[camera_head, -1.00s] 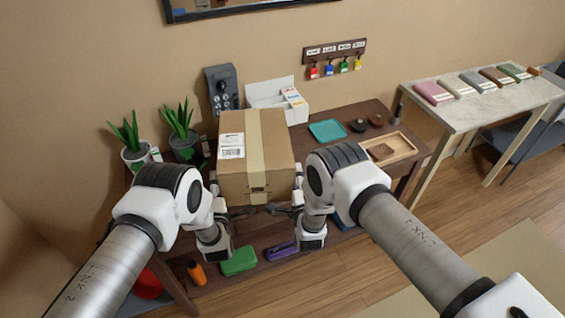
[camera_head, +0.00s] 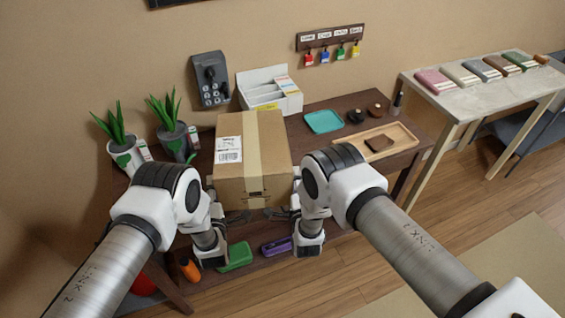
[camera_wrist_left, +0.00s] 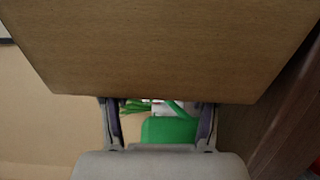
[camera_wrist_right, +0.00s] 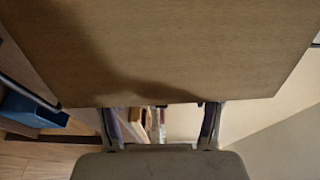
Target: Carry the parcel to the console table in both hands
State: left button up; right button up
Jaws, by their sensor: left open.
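The parcel (camera_head: 232,178) is a brown cardboard box with a pale tape strip and a white label on top. It is between my two arms, over the front middle of the dark wooden table (camera_head: 350,105); whether its base touches the table is hidden. My left gripper (camera_head: 238,217) is at its lower left front and my right gripper (camera_head: 278,214) at its lower right front. Cardboard fills the top of the left wrist view (camera_wrist_left: 160,50) and the right wrist view (camera_wrist_right: 190,45). In both, the fingers are spread below the cardboard edge, with nothing gripped between them.
Green (camera_head: 236,257) and purple (camera_head: 276,246) items sit lower down. A pale table (camera_head: 445,105) stands right.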

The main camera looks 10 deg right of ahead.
pick_arm(q)
jog(key=shift+s+d+r+h, duration=0.1)
jog(key=shift+d+h, duration=0.3)
jog(key=shift+d, duration=0.35)
jog(key=o, duration=0.4)
jog(key=shift+s+a+r, duration=0.45)
jog(key=shift+s+a, duration=0.05)
jog(key=shift+a, duration=0.3)
pick_arm(e)
jog(key=shift+s+d+r+y, duration=0.2)
jog(key=shift+s+r+y, duration=0.3)
jog(key=shift+s+r, duration=0.3)
pick_arm(q)
jog(key=shift+o, duration=0.2)
jog(key=shift+a, duration=0.3)
pick_arm(e)
jog(key=o, duration=0.6)
jog(key=shift+w+d+f, duration=0.15)
jog(key=shift+w, duration=0.15)
pick_arm(q)
jog(key=shift+w, duration=0.1)
pick_arm(e)
jog(key=shift+o, duration=0.2)
pick_arm(q)
jog(key=shift+a, duration=0.1)
